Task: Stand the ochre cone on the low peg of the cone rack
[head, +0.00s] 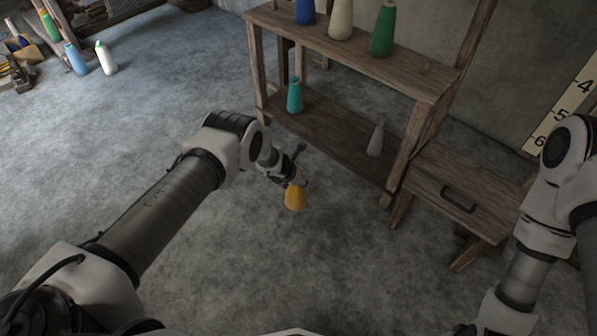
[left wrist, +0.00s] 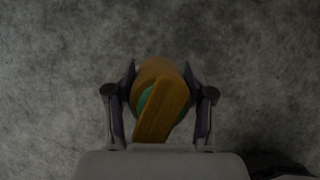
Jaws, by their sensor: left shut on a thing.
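The ochre cone (head: 295,198) hangs in the air in front of the cone rack, in my left gripper (head: 296,178). In the left wrist view the two fingers of the left gripper (left wrist: 162,88) are shut on either side of the ochre cone (left wrist: 157,70); a bit of green shows on it. The cone rack (head: 345,48) is a wooden stand with an upper and a lower shelf. On the lower shelf stand a teal cone (head: 295,97) and a slim grey cone-shaped thing (head: 375,140); I cannot tell if the latter is a peg. My right gripper is out of view.
Blue (head: 304,11), cream (head: 341,19) and green (head: 383,30) cones stand on the upper shelf. More cones, one white (head: 106,58), stand at the far left. The grey floor between is clear.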

